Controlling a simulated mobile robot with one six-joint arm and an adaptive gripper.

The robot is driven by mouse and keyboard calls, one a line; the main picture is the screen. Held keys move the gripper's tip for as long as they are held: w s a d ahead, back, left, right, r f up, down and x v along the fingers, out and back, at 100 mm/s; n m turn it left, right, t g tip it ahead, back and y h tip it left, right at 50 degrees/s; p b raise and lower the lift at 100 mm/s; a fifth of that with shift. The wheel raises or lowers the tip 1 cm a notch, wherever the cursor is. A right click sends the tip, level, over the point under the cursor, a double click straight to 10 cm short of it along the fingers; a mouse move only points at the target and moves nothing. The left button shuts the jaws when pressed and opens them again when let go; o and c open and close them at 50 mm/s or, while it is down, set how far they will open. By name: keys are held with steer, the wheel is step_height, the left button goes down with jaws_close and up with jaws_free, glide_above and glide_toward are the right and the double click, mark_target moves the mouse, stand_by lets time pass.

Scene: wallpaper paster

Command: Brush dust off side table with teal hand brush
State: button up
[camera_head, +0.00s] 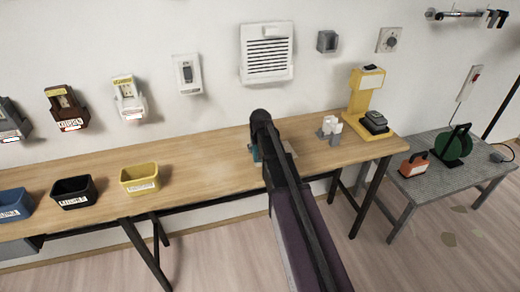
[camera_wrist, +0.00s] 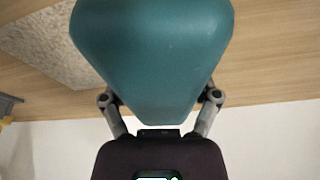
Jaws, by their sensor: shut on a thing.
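The teal hand brush (camera_wrist: 152,50) fills the top middle of the wrist view, between the two fingers of my gripper (camera_wrist: 158,98). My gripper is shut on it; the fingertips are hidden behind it. In the head view only a small teal part (camera_head: 254,153) shows beside my dark arm, over the long wooden table (camera_head: 205,160). The bristles are not in view, so I cannot tell whether they touch the tabletop. A grey speckled patch (camera_wrist: 45,45) lies on the wood beside the brush; a bit of it shows right of my arm (camera_head: 290,150).
White and grey small items (camera_head: 329,130) and a yellow stand (camera_head: 366,100) are on the table right of my arm. Yellow (camera_head: 140,178), black (camera_head: 73,192) and blue (camera_head: 14,204) bins stand left. A lower grey table (camera_head: 443,180) at right holds a green reel (camera_head: 453,146).

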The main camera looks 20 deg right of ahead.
mark_target(250, 155)
steer(key=shift+a+f, duration=0.1)
steer(key=shift+a, duration=1.2)
steer(key=shift+d, duration=0.1)
steer(key=shift+a, duration=0.6)
steer(key=shift+r, duration=0.2)
